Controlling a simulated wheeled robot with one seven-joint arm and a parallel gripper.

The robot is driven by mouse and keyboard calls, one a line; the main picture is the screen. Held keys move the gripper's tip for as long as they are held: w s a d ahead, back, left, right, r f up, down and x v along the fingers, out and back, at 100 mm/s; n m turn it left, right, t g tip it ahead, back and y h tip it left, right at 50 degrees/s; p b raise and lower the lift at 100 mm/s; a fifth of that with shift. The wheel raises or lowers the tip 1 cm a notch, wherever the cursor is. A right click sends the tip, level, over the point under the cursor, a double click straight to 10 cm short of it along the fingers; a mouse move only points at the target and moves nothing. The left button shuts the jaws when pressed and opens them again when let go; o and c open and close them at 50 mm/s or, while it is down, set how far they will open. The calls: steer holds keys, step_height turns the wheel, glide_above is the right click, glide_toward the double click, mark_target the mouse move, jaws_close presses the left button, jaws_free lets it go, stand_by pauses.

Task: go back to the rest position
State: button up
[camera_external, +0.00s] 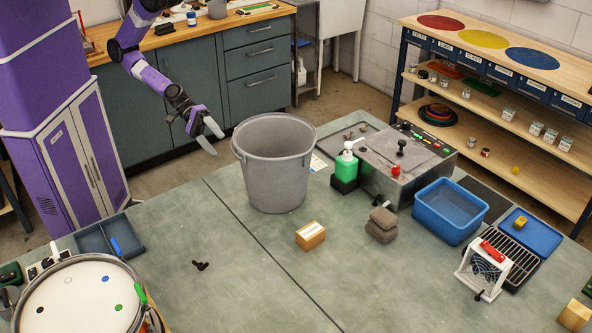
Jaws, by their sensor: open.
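My gripper (209,133) is at the end of my purple arm, in the upper left-middle of the external view. Its two pale fingers are spread apart with nothing between them. It hangs in the air to the left of the large grey bucket (272,170), apart from it as far as I can tell. The arm comes down from the top of the picture, bent, in front of the dark grey cabinets.
The grey-green bench holds a drum (80,300), a blue tray (92,240), a wooden block (310,235), stacked grey pads (382,224), a green bottle (346,166) and a blue bin (450,211). The bench's middle front is mostly clear. A shelf unit (492,100) stands at the back right.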

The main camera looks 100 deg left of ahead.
steer(key=s+a+r+m+t+y+b, duration=0.1)
steer(key=a+r+m+t+y, duration=0.1)
steer(key=a+m, duration=0.4)
steer(key=s+a+r+m+t+y+b, duration=0.1)
steer(key=s+a+r+m+y+b, duration=0.1)
steer(key=a+r+m+y, duration=0.2)
steer(key=a+m+y, duration=0.3)
steer(key=a, duration=0.5)
steer(key=shift+s+r+t+b, duration=0.15)
steer(key=shift+r+t+b, duration=0.15)
steer(key=shift+r+t, duration=0.1)
